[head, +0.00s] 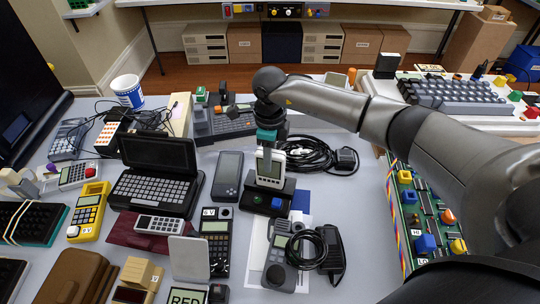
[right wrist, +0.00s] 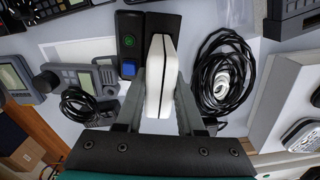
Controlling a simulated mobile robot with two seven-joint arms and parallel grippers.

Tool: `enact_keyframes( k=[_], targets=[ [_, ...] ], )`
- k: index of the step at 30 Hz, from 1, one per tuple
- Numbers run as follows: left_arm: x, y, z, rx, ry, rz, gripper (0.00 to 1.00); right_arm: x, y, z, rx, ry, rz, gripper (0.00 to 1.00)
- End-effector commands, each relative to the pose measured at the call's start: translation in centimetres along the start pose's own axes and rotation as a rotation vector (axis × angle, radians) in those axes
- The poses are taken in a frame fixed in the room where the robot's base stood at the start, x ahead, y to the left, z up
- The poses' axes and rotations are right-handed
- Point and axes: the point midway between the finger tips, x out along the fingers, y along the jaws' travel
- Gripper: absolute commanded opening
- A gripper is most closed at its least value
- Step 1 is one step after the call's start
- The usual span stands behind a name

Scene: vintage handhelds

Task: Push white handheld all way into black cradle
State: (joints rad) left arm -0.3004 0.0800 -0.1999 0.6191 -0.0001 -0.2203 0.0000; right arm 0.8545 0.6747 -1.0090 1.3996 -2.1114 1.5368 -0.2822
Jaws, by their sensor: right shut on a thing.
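The white handheld (head: 270,170) stands upright at the black cradle (head: 281,207), its screen facing my head camera. Its lower end meets the cradle's slot area; how deep it sits I cannot tell. My right gripper (head: 268,143) is above it, shut on its upper part. In the right wrist view the white handheld (right wrist: 160,72) is edge-on between the fingers of my right gripper (right wrist: 161,100). Beyond it lies the black cradle (right wrist: 130,42) with a green light and a blue button. The handheld hides part of the cradle. My left gripper is not in view.
A grey handheld (head: 228,176) lies left of the cradle. Coiled black cables (head: 309,155) lie behind and to the right. A grey meter (head: 279,262) with a coiled cord is in front. A black clamshell computer (head: 157,180) stands further left.

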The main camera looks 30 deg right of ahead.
Motion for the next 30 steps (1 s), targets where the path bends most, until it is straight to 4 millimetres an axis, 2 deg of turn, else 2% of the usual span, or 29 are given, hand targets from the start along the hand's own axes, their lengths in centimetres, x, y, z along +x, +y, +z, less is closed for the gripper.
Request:
enact_keyframes(
  k=[30],
  targets=[
    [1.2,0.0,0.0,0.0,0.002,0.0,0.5,1.4,0.0,0.0,0.0,0.0,0.0,0.0]
  ],
)
